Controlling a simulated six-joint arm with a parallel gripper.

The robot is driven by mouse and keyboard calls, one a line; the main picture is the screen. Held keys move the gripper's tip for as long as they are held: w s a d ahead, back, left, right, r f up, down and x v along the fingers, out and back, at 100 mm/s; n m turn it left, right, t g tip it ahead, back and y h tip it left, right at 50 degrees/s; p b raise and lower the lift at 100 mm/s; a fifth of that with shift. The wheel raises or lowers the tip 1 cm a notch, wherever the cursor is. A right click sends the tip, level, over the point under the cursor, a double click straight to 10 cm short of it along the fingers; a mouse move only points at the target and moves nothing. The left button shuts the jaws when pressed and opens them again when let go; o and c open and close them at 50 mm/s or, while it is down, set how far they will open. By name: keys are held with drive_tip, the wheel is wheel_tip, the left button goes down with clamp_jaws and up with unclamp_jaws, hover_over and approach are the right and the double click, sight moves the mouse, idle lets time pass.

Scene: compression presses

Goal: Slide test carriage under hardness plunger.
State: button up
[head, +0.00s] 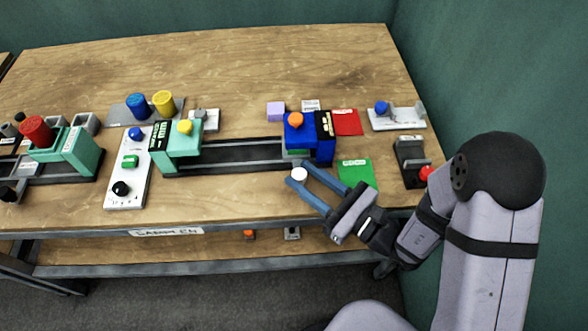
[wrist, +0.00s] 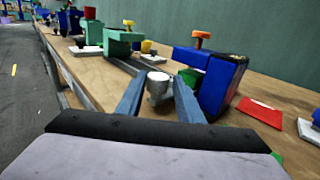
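A small grey post with a white round top (head: 299,174) stands at the front of the blue press; it also shows in the wrist view (wrist: 158,84). It may be the carriage's handle; the carriage itself is not clear. A green block (head: 297,152) shows low under the blue press (head: 299,132), which has an orange knob. A mint press (head: 180,141) with a yellow knob stands at the left end of the dark rail (head: 235,152). No label I can read marks the hardness plunger. My gripper (head: 298,174) is open, its blue fingers (wrist: 160,82) either side of the post.
A white control panel (head: 130,167) with knobs stands left of the mint press. Green (head: 357,173) and red (head: 346,122) plates lie right of the blue press. A dark fixture with a red knob (head: 426,173) is near my arm. The table's front edge is close.

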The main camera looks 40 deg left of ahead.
drive_tip(key=shift+d, duration=1.1)
drive_tip(key=shift+b, duration=0.3)
drive_tip(key=shift+a+r+n+g+b, duration=0.1)
drive_tip(key=shift+r+n+g+b, duration=0.3)
drive_tip(key=shift+n+b, duration=0.35)
drive_tip(key=s+r+n+g, duration=0.1)
drive_tip(key=r+n+g+p, duration=0.1)
drive_tip(key=n, duration=0.1)
drive_tip(key=shift+s+d+r, duration=0.35)
drive_tip(key=shift+s, duration=0.05)
drive_tip(key=s+d+r+n+g+h+p, duration=0.1)
drive_tip(key=s+d+n+g+h+p, duration=0.1)
drive_tip(key=s+d+n+h+p, duration=0.25)
drive_tip(key=s+d+r+n+g+h+p, duration=0.1)
drive_tip(key=d+n+h+p, duration=0.25)
drive_tip(key=d+n, duration=0.3)
drive_tip(key=w+d+r+t+h+p, duration=0.1)
drive_tip(key=w+d+t+h+p, duration=0.1)
drive_tip(key=d, duration=0.6)
drive_tip(key=w+d+r+n+t+h+p, duration=0.1)
drive_tip(key=w+d+r+t+h+p, duration=0.1)
drive_tip(key=d, duration=0.7)
drive_tip(key=w+d+r+n+t+h+p, duration=0.1)
drive_tip(key=w+d+r+h+p, duration=0.1)
drive_tip(key=w+d+h, duration=0.3)
drive_tip(key=d+h+p, duration=0.1)
drive_tip(key=d, duration=0.2)
drive_tip(key=shift+d+t, duration=0.3)
drive_tip(key=shift+t, duration=0.1)
